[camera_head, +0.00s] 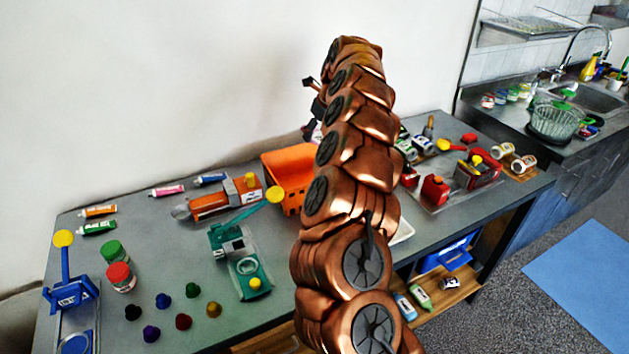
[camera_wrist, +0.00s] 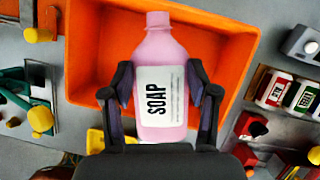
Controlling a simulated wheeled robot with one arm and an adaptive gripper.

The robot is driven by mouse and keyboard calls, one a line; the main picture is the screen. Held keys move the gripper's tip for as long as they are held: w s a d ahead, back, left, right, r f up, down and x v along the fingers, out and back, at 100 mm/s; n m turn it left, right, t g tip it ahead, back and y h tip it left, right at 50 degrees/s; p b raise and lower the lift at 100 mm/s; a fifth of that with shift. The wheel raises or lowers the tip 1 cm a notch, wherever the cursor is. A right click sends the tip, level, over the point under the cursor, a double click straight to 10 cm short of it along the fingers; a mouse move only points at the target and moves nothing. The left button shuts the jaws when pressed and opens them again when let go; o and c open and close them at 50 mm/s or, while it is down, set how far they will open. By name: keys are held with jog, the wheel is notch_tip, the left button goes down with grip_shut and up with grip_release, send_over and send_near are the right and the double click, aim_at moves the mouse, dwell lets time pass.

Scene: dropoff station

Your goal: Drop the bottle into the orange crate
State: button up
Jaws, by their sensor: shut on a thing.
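The bottle is a pink soap bottle (camera_wrist: 160,52) with a white label reading SOAP. In the wrist view my gripper (camera_wrist: 160,92) is shut on its body, one finger on each side. Its neck points to the top of the picture. The orange crate (camera_wrist: 84,52) lies behind the bottle in that view, and the bottle overlaps its opening. I cannot tell the height between them. In the head view the orange crate (camera_head: 285,162) stands at the back middle of the table, partly hidden by my arm. My gripper (camera_head: 310,118) shows there only as a small dark part beside the arm.
The grey table (camera_head: 190,265) carries paint tubes, an orange tool (camera_head: 222,198), a green device (camera_head: 240,262), jars and several small coloured knobs left of the crate. Red containers (camera_head: 435,190) and cans stand to the right. A sink counter (camera_head: 560,140) is at far right.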

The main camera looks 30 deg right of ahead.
jog(key=shift+f, duration=1.4)
jog(key=o, duration=0.9)
jog(key=shift+r, duration=0.1)
jog(key=v, duration=1.2)
